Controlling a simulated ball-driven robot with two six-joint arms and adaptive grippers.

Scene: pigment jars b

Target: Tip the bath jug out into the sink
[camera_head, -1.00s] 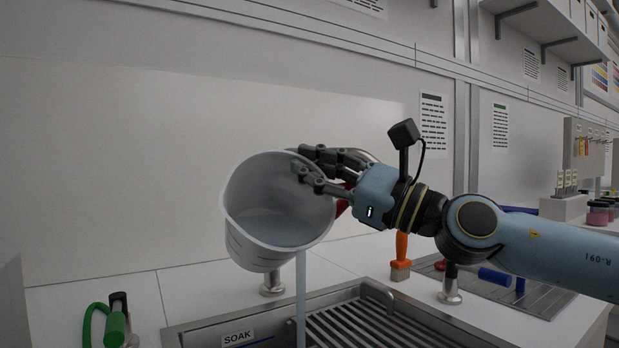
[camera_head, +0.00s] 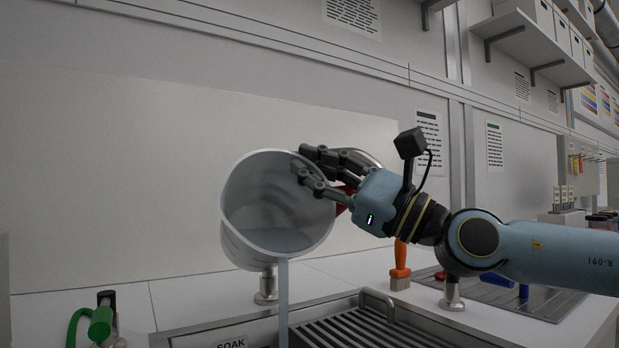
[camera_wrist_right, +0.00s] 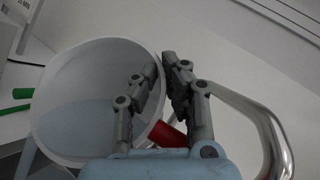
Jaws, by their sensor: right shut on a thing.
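The bath jug (camera_head: 262,225) is a pale, translucent vessel, tilted with its mouth toward me, over the sink (camera_head: 345,318). Liquid shows inside its lower part, and a stream (camera_head: 283,300) falls from its lip toward the sink. My right gripper (camera_head: 308,168) is shut on the jug's rim at the upper right. In the right wrist view the jug (camera_wrist_right: 70,90) fills the left side, and the fingers (camera_wrist_right: 165,85) pinch its wall, one inside and one outside. A small red part (camera_head: 343,198) shows beside the gripper. My left gripper is not in view.
A sign reading SOAK (camera_head: 231,343) is at the sink's left. A curved metal faucet (camera_wrist_right: 265,130) shows behind the gripper. A green hose nozzle (camera_head: 100,322) is at the left, an orange-handled brush (camera_head: 400,265) behind the sink. A metal drainer (camera_head: 545,300) lies right.

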